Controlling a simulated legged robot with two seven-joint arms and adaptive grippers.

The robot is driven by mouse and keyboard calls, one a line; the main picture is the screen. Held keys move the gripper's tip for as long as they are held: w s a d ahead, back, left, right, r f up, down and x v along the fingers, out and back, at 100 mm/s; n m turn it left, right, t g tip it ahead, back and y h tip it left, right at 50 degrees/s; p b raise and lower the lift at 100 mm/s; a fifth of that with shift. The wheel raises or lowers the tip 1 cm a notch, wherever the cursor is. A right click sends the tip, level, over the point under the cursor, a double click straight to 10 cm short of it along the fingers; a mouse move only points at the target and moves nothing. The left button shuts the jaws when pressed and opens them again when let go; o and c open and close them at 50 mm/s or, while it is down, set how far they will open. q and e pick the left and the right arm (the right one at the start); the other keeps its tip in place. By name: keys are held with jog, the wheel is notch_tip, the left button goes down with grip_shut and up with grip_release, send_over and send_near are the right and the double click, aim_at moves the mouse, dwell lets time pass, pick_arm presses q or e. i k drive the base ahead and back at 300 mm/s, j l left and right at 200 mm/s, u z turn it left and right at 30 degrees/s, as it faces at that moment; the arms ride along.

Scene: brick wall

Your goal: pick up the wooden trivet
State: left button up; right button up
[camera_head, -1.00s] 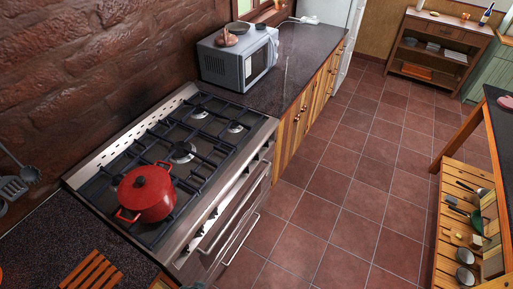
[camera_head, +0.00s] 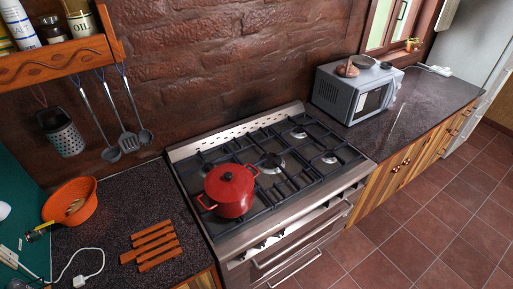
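The wooden trivet (camera_head: 152,246) is a reddish-brown slatted piece. It lies flat on the dark speckled counter (camera_head: 115,205) left of the stove, near the counter's front edge. It is in full view with nothing on it. Neither of my grippers shows in the head view.
A red lidded pot (camera_head: 229,191) stands on the stove (camera_head: 290,165), right of the trivet. An orange bowl (camera_head: 72,203) and a white cable with a plug (camera_head: 82,280) lie to the left. Utensils and a grater (camera_head: 62,133) hang above. A microwave (camera_head: 352,92) stands farther right.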

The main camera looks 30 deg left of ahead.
aim_at(126, 258)
jog(key=u, duration=2.35)
